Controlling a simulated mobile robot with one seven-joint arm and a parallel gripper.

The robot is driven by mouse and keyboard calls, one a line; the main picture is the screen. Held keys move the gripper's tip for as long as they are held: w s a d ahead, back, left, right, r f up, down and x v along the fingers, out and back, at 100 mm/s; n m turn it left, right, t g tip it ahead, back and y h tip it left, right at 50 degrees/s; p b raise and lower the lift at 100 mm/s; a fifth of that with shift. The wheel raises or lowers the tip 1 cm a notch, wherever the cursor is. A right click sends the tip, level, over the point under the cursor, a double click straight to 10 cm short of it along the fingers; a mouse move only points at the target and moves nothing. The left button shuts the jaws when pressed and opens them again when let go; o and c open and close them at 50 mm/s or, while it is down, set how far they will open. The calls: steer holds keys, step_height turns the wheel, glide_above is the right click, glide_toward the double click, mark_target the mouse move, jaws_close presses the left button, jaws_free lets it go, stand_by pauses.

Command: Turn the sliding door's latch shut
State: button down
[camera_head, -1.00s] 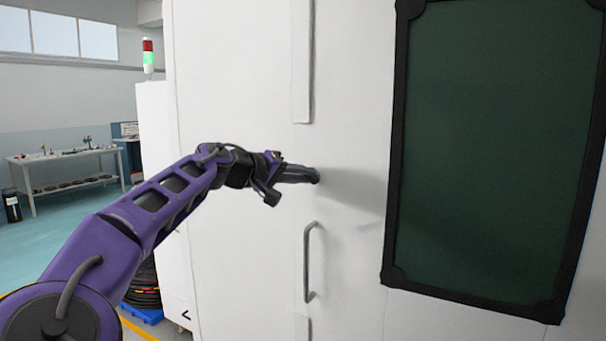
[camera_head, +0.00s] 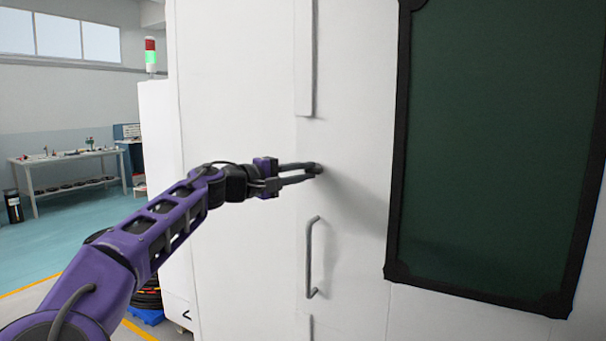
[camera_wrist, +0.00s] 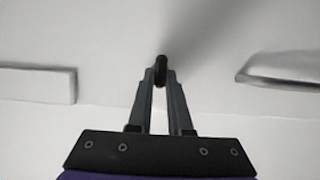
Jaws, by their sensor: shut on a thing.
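The sliding door (camera_head: 352,262) is a white panel with a dark green window. Its latch is a small dark knob or lever; in the wrist view the latch (camera_wrist: 160,68) shows as a dark upright piece between my fingertips. My gripper (camera_head: 312,170) reaches in from the left and is shut on the latch, with its fingertips at the door face. It also shows in the wrist view (camera_wrist: 160,80), a finger on each side of the latch. In the head view the fingertips mostly hide the latch.
A grey bar handle (camera_head: 310,258) stands on the door just below my gripper. A raised white strip (camera_head: 304,60) runs above it. The black-framed window (camera_head: 490,150) is to the right. A workbench (camera_head: 70,165) stands far left, with open floor before it.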

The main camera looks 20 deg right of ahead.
steer(key=shift+s+d+r, duration=0.1)
steer(key=shift+d, duration=0.15)
steer(key=c, duration=0.8)
jaws_free()
steer(key=shift+c, duration=0.2)
steer(key=shift+d, duration=0.2)
steer(key=shift+a, duration=0.15)
steer(key=shift+a, duration=0.1)
steer(key=shift+a, duration=0.3)
steer(key=v, duration=1.6)
steer(key=shift+s+a, duration=0.15)
steer(key=shift+a, duration=0.1)
